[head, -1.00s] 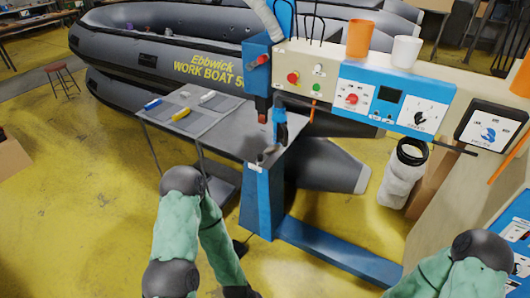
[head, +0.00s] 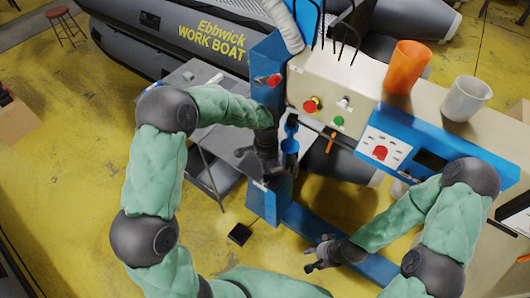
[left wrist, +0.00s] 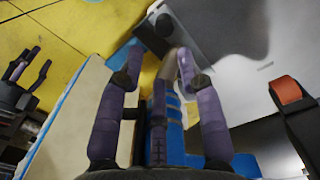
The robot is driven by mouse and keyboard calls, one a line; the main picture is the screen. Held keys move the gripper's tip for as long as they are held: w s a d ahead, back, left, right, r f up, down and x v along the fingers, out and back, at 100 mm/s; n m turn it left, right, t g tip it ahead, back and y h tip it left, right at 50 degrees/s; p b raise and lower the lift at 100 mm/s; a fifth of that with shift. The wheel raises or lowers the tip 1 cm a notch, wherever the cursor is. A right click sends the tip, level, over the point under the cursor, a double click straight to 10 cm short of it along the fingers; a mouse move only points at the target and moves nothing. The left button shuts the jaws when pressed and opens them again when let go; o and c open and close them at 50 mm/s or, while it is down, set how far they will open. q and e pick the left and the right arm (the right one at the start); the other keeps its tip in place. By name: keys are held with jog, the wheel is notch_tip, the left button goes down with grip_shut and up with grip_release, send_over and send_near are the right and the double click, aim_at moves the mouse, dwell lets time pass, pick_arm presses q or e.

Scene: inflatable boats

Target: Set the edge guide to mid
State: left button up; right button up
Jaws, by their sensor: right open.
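The machine's work table (head: 225,140) is partly hidden behind my left arm. In the left wrist view, a dark round-ended piece (left wrist: 153,32) sits at the table corner just beyond my fingertips; I cannot tell whether it is the edge guide, or its setting. My left gripper (head: 272,172) is at the table's front end beside the blue post. In the left wrist view its purple fingers (left wrist: 160,58) are spread, with the tips close to a pale peg (left wrist: 173,62); contact is unclear. My right gripper (head: 316,258) is open and empty, low in front of the machine.
An orange-red roller (left wrist: 285,90) is right of my left fingers. The control box has a red button (head: 309,106) and a green button (head: 338,121). An orange cup (head: 407,66) and a white cup (head: 465,98) stand on top. A black pedal (head: 240,234) lies on the floor.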

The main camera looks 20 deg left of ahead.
aim_at(266, 177)
pick_arm(q)
jog(key=f, duration=1)
jog(key=shift+w+a, duration=0.15)
jog(key=shift+w, duration=0.05)
